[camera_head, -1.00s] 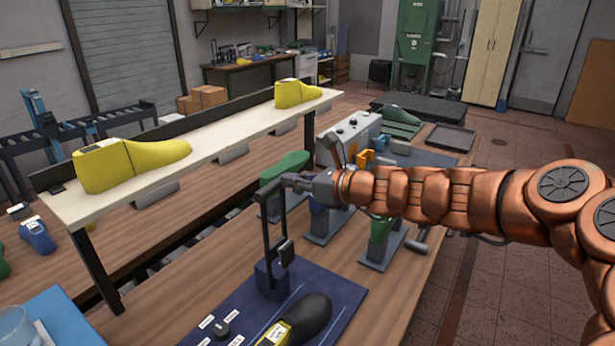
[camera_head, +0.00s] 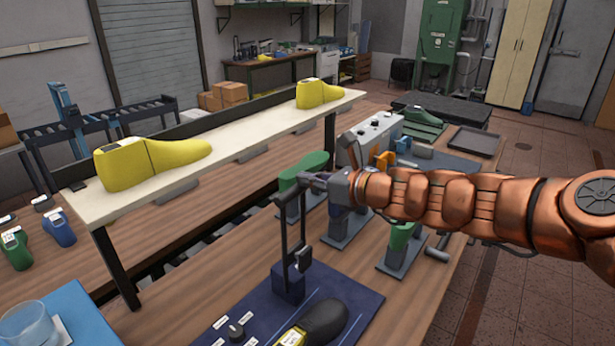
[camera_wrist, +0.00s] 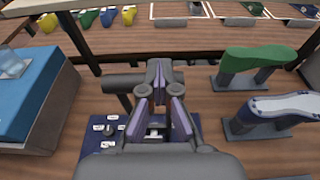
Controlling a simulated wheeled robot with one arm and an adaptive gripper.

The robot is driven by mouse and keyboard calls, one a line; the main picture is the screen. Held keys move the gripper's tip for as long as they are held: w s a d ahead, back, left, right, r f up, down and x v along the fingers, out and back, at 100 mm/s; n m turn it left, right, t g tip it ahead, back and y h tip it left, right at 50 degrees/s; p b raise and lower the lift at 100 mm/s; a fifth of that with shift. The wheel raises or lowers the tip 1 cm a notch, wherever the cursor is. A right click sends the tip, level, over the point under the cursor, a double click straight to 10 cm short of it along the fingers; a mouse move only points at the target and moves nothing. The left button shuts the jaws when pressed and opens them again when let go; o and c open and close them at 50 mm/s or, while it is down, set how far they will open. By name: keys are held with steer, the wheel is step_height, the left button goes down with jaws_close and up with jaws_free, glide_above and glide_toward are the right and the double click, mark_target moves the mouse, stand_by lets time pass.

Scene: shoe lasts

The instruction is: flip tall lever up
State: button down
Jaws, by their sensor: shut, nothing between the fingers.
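The tall lever (camera_head: 284,225) is a dark frame standing close to upright from a blue block (camera_head: 288,283) on a dark blue board (camera_head: 362,305). Its dark crossbar is at the top. My gripper (camera_head: 308,179) is shut and empty, its fingertips against or right beside the crossbar; contact is not clear. In the wrist view, my gripper (camera_wrist: 158,78) covers part of the tall lever, and the crossbar (camera_wrist: 122,83) sticks out to its left.
A dark shoe last with a yellow label (camera_head: 318,322) and a knob (camera_head: 236,330) are on the same board. Green lasts on grey stands (camera_head: 303,168) are behind. A white shelf (camera_head: 235,145) with yellow lasts runs along the left. A blue box (camera_head: 65,318) is at lower left.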

steer(key=s+d+r+p, duration=0.2)
steer(key=s+d+r, duration=0.1)
steer(key=r, duration=0.5)
steer(key=shift+s+d+r, duration=0.15)
steer(key=shift+s+d, duration=0.05)
steer(key=shift+d, duration=0.3)
steer(key=shift+s, duration=0.1)
steer(key=s+a+f+n+g+h, duration=0.2)
steer(key=s+a+f+n+g, duration=0.15)
steer(key=s+f+n, duration=0.4)
steer(key=s+a+f+n+g+h, duration=0.15)
steer(key=s+f+n+g, duration=0.3)
steer(key=s+n, duration=0.5)
steer(key=s+d+f+n+g+h, duration=0.1)
steer(key=s+d+f+n+h, duration=0.1)
steer(key=s+d, duration=0.3)
steer(key=s+d+f+n+g+h+b, duration=0.1)
steer(key=s+d+f+n+h, duration=0.2)
steer(key=s, duration=0.4)
steer(key=s+d+f+n+g+h, duration=0.1)
steer(key=s+d+f+n+h, duration=0.2)
steer(key=s+d+f, duration=0.2)
steer(key=s+d, duration=0.2)
steer(key=d, duration=0.1)
steer(key=shift+f+n+g+b, duration=0.25)
steer(key=shift+n+g+b, duration=0.05)
steer(key=shift+n+b, duration=0.1)
steer(key=shift+s, duration=0.1)
